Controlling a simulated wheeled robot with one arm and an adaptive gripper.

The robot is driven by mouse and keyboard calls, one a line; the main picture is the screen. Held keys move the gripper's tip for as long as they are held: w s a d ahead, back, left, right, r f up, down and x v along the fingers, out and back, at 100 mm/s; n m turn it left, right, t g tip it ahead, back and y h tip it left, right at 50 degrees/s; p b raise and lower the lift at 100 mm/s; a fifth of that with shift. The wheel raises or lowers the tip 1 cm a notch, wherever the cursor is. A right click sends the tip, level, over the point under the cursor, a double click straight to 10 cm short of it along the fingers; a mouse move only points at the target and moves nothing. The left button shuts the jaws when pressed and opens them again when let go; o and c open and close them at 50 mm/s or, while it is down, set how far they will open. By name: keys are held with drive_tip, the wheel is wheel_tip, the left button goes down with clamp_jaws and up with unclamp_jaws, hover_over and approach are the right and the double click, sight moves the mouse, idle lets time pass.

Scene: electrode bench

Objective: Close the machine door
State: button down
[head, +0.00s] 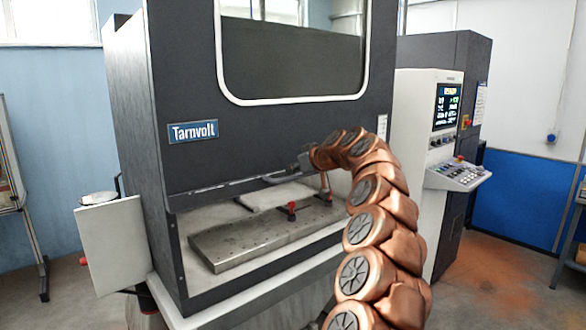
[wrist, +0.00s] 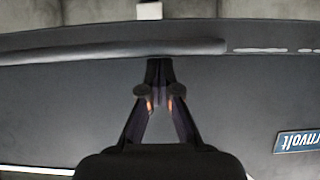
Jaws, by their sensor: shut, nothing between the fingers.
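The machine door (head: 260,125) is a dark grey panel with a white-framed window and a Tarnvolt label. It hangs partly lowered, with an open gap between its bottom edge and the machine bed. A dark handle bar (head: 282,178) runs along its lower edge; in the wrist view the bar (wrist: 120,52) crosses near the top, and the label appears upside down. My gripper (head: 303,164) is at the door's lower part by the handle bar. In the wrist view its fingertips (wrist: 160,64) are together and empty, right at the bar's edge; I cannot tell whether they touch it.
Inside the gap lies a metal bed plate (head: 245,240) with small red-topped clamps (head: 291,207). A control panel (head: 447,130) stands to the right of the machine. Floor is open at the right.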

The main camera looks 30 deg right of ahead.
drive_tip(key=shift+f, duration=0.1)
wheel_tip(320, 180, down, 37)
drive_tip(key=b, duration=3.1)
drive_tip(key=shift+f, duration=0.1)
drive_tip(key=s+d+r+p, duration=0.1)
drive_tip(key=s+r, duration=0.7)
drive_tip(key=r, duration=0.1)
drive_tip(key=shift+d+r+p, duration=0.2)
drive_tip(key=shift+d+p, duration=0.1)
drive_tip(key=shift+d, duration=0.1)
